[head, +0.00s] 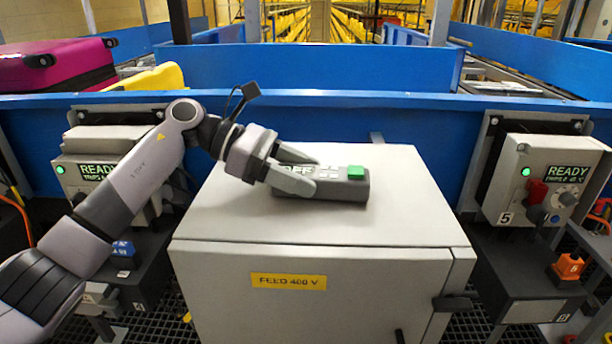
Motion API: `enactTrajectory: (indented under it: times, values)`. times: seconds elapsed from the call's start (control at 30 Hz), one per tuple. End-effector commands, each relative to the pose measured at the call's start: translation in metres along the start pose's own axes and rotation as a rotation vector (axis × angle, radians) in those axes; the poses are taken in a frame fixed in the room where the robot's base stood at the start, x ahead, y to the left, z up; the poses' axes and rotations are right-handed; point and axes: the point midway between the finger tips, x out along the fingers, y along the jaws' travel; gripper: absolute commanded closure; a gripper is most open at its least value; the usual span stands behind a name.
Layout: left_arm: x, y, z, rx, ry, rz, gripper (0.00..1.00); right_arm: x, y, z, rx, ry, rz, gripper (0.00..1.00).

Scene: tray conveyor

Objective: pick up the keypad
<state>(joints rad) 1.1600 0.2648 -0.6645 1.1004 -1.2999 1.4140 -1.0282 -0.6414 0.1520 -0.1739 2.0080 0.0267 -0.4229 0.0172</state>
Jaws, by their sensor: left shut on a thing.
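The keypad (328,187) is a dark grey block with light keys, a large green button at its right end and a label at its left end. It lies on top of the light grey cabinet (310,222) marked FEED 400 V. My left gripper (308,172) reaches in from the left and is shut on the keypad's left part, with one finger on the near side and one on the far side. The fingers hide part of the label. I cannot tell any gap between keypad and cabinet top. My right gripper is not in view.
Control boxes reading READY stand left (100,172) and right (545,185) of the cabinet. A blue conveyor wall (310,70) runs behind. A magenta suitcase (55,65) and a yellow one (155,78) lie back left. The cabinet top around the keypad is clear.

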Motion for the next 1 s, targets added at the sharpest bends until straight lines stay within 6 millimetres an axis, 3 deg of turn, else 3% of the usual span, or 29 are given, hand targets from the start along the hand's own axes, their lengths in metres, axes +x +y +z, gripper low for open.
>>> enactTrajectory:
  times: [0.27, 0.7, 1.0]
  values:
    - [-0.016, 0.000, 0.038, 0.008, -0.001, 0.002, 0.79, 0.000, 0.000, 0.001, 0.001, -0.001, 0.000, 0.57]
    - [-0.061, 0.000, 0.149, 0.003, -0.002, 0.001, 0.79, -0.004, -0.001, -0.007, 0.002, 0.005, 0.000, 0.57]
    - [-0.075, 0.000, 0.181, 0.001, -0.002, 0.000, 0.79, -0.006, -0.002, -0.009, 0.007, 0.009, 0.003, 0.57]
